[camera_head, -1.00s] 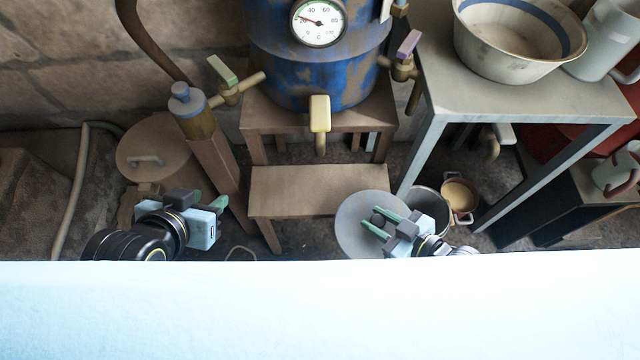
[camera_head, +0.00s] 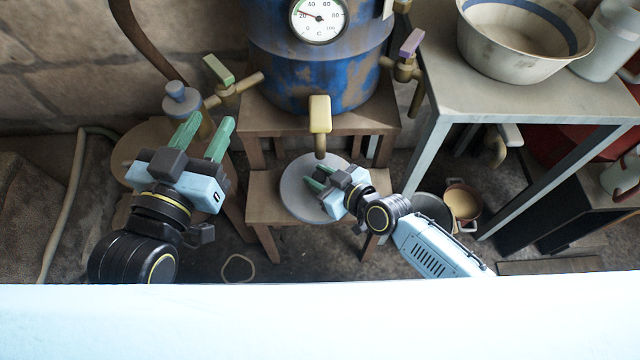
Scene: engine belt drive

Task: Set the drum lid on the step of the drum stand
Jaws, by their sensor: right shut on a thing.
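A round grey lid (camera_head: 296,199) is held by my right gripper (camera_head: 318,180). I take it for the drum lid. It lies over the middle of the wooden step (camera_head: 262,203) of the drum stand (camera_head: 256,118). The lid's knob is hidden between the fingers, and I cannot tell whether the lid touches the step. The blue, rusty drum (camera_head: 318,65) stands on the upper level of the stand. My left gripper (camera_head: 204,132) is open and empty, left of the stand, in front of a post with a grey knob.
A yellow-handled tap (camera_head: 319,115) juts from the drum above the step. A grey metal table (camera_head: 500,98) with a basin (camera_head: 520,45) stands to the right. A bucket (camera_head: 432,212) and a pot (camera_head: 462,200) stand on the floor beneath it. A brown round top (camera_head: 135,145) is at left.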

